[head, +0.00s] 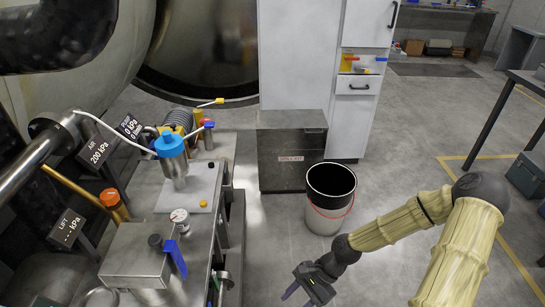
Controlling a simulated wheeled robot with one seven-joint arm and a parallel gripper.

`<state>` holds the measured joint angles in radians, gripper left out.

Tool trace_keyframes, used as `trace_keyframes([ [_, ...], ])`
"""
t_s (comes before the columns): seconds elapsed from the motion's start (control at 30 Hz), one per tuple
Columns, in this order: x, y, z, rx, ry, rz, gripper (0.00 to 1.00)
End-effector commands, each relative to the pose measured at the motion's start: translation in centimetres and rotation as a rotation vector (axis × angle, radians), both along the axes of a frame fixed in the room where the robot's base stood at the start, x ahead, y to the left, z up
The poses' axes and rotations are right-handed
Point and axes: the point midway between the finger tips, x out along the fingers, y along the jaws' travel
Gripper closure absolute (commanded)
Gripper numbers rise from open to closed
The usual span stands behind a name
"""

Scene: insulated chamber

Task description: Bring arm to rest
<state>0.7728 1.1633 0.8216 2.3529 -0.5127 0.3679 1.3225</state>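My arm (400,221) comes in from the lower right, with beige ribbed links and dark joints. It is bent at a dark elbow and reaches left and down over the floor. My gripper (300,290) is at its end, near the bottom edge of the head view, in front of the bucket and right of the metal bench. It points down and to the left and touches nothing that I can see. The fingers are small and dark, partly cut off from clear view, so I cannot tell their opening. I see no object in them.
A metal bench (230,165) with a blue-capped cylinder (172,150), gauge (180,217) and valves stands at left. A bucket (325,222) with a red handle stands before a grey chest (280,160). A dark table (525,80) is at right. Floor between is clear.

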Motion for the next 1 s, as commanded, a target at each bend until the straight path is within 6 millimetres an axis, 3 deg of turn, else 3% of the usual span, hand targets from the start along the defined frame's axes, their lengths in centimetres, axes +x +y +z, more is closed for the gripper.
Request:
trace_keyframes([
  [0.27,-0.4,-4.2,1.6,-0.193,-0.152,0.261,0.58],
  [0.47,0.3,-6.7,4.4,-0.303,-0.272,0.424,0.58],
  [0.7,1.5,-8.6,9.0,-0.412,-0.436,0.596,0.58],
  [1.0,2.4,-9.3,15.4,-0.503,-0.655,0.763,0.58],
])
